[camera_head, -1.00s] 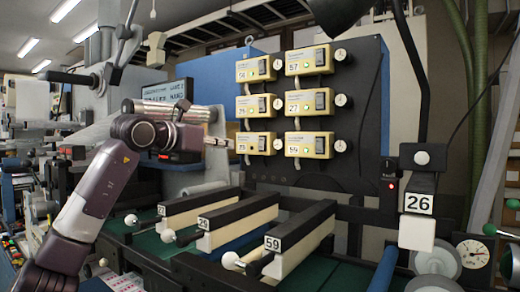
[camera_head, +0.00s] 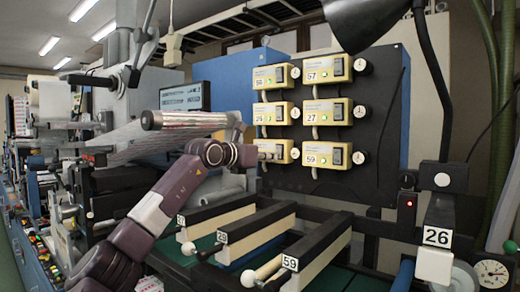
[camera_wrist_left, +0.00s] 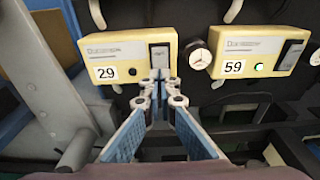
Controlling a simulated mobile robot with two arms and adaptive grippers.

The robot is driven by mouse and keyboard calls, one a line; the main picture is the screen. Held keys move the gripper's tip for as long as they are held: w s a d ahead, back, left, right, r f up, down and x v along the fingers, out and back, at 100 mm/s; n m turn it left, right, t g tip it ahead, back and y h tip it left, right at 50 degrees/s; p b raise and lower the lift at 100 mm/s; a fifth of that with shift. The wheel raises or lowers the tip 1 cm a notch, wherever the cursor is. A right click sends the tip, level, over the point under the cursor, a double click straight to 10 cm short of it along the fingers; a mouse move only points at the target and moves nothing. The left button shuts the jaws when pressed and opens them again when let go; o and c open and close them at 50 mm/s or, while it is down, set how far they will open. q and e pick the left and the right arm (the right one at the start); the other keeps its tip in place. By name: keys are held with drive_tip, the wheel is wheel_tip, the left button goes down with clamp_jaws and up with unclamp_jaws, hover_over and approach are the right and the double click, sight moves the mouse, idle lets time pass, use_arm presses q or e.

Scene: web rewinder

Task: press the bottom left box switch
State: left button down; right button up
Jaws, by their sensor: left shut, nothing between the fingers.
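The bottom left box, a yellow box labelled 29 (camera_wrist_left: 112,49), shows in the left wrist view with its grey switch (camera_wrist_left: 158,56) at its right end. A small spot beside the switch looks dark. In the head view this bottom left box (camera_head: 279,143) is partly covered by my left gripper (camera_head: 268,154). In the left wrist view the left gripper (camera_wrist_left: 160,80) is shut and empty, its fingertips at the lower part of the switch. I cannot tell whether they touch it. My right gripper is not in view.
Box 59 (camera_head: 322,155) is to the right, with a green lamp lit in the wrist view. Other yellow boxes, such as 27 (camera_head: 327,112), sit above on the dark panel (camera_head: 375,155). A metal roller (camera_head: 185,120) lies left of the boxes. Numbered bars extend below.

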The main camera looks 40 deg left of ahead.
use_arm(q)
drive_tip(key=shift+w+a+f, duration=0.1)
drive_tip(key=shift+w, duration=0.5)
